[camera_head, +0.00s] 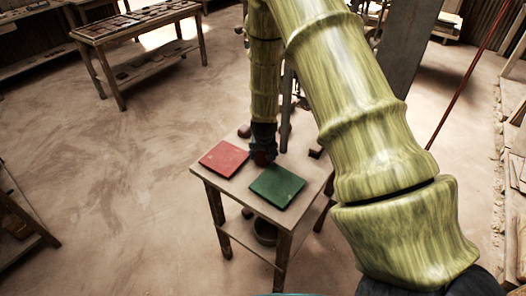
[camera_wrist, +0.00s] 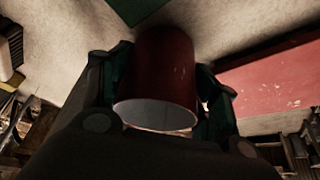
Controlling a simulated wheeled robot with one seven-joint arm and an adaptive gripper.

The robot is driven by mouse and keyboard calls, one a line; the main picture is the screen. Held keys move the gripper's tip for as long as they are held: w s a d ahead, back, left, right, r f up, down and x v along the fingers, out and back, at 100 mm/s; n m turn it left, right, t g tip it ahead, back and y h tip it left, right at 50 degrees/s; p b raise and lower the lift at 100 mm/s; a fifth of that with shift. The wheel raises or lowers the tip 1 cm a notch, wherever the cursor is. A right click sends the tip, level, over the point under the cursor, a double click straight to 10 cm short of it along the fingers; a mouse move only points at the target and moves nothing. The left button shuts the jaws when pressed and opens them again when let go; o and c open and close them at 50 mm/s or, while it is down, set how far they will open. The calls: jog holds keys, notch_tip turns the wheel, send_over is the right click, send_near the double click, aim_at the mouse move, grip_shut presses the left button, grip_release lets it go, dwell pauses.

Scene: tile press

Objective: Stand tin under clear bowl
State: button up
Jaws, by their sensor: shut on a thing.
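A dark red tin (camera_wrist: 165,60) is between the fingers of my gripper (camera_wrist: 160,85) in the wrist view, with its pale round end facing the camera. My gripper (camera_head: 263,140) is shut on the tin. In the head view the tin (camera_head: 262,159) shows as a small dark red shape just below the fingers, between a red tile and a green tile. I cannot tell whether it touches the tabletop. I cannot make out a clear bowl in either view.
The small wooden table (camera_head: 233,197) carries the red tile (camera_head: 222,157) at left and the green tile (camera_head: 277,187) at front. Small dark objects (camera_head: 244,131) sit near its back. A round pot (camera_head: 265,233) stands on the lower shelf. Open floor lies to the left.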

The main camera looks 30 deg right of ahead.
jog(key=shift+f, duration=0.15)
jog(key=o, duration=1)
jog(key=shift+r, duration=0.25)
